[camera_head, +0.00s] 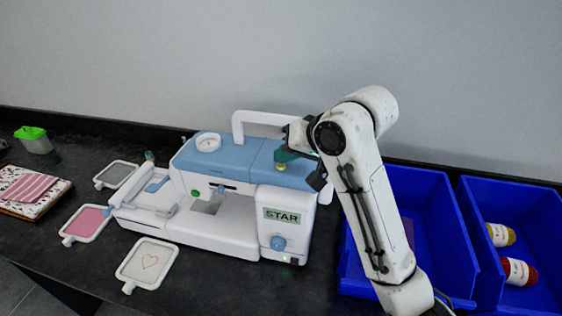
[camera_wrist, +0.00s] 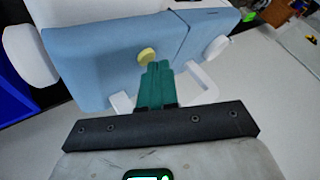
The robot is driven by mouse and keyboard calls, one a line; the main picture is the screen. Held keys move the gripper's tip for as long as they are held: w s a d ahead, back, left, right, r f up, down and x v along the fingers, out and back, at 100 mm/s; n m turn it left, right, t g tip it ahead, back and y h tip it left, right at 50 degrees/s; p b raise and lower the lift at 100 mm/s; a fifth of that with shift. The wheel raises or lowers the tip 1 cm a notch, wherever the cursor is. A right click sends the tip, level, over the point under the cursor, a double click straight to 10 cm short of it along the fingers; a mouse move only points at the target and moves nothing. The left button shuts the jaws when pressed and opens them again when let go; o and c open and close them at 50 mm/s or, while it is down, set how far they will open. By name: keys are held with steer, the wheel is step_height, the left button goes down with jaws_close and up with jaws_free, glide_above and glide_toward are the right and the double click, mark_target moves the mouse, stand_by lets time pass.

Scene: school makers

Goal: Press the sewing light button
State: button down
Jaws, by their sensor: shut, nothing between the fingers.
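The blue and white sewing machine (camera_head: 225,158) with a STAR label stands on the dark counter. A round yellow button (camera_head: 281,167) sits on its blue top, and it also shows in the wrist view (camera_wrist: 147,56). A green button (camera_head: 195,193) is on the machine's front left. I cannot tell from any marking which one is the light button. My gripper (camera_head: 284,156) is over the machine's top right, its green fingers shut and empty. In the wrist view the fingertips (camera_wrist: 157,66) are right beside the yellow button; I cannot tell if they touch it.
A white handle (camera_head: 238,127) rises behind the yellow button, near my gripper. Embroidery hoops (camera_head: 147,262) and a notebook (camera_head: 30,190) lie left of the machine. A wall is behind.

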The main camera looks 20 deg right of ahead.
mark_target(285, 166)
steer(key=shift+r+p, duration=0.4)
steer(key=shift+p, duration=0.05)
steer(key=shift+r, duration=0.1)
step_height(285, 166, up, 6)
steer(key=p, duration=0.6)
stand_by(2.4)
